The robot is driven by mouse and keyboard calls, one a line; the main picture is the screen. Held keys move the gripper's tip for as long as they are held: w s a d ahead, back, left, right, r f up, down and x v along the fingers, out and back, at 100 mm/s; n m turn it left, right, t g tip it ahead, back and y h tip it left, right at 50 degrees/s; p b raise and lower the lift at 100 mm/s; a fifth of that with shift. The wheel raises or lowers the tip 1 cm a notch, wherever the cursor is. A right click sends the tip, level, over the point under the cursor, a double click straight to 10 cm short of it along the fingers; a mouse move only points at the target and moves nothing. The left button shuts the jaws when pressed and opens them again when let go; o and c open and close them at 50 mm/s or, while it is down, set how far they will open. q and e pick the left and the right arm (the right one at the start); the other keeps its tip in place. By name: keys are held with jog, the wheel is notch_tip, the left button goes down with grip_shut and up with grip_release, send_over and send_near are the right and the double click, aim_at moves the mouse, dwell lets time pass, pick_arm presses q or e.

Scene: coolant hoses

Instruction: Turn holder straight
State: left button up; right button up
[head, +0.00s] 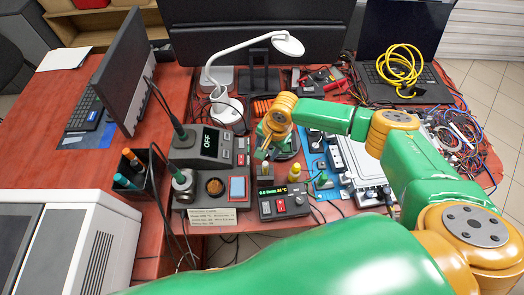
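No part is clearly marked as the holder. A black square holder (129,176) with teal and orange handled tools stands at the left of the bench equipment. A metal cup-like holder (183,183) with a green-topped tool sits on the dark station beside it. I cannot tell how either is turned relative to straight. My green and yellow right arm reaches in from the right, over the bench. Its wrist is above the middle of the bench, and its gripper (266,148) points down there, small and partly hidden; its fingers do not show clearly. My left gripper is not in view.
A station reading OFF (207,142) and a smaller display unit (284,202) stand near the front. A white lamp (225,105), a monitor (122,70), a laptop (400,65) with a yellow cable coil (400,68), and tangled wires (458,138) crowd the bench. The red tabletop at left (40,125) is mostly clear.

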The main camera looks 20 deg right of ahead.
jog(key=f, duration=0.3)
jog(key=shift+s+a, duration=0.1)
jog(key=shift+a, duration=0.15)
jog(key=shift+w+f, duration=0.4)
jog(key=shift+s+r, duration=0.1)
jog(key=shift+s, duration=0.05)
grip_shut()
dwell(0.6)
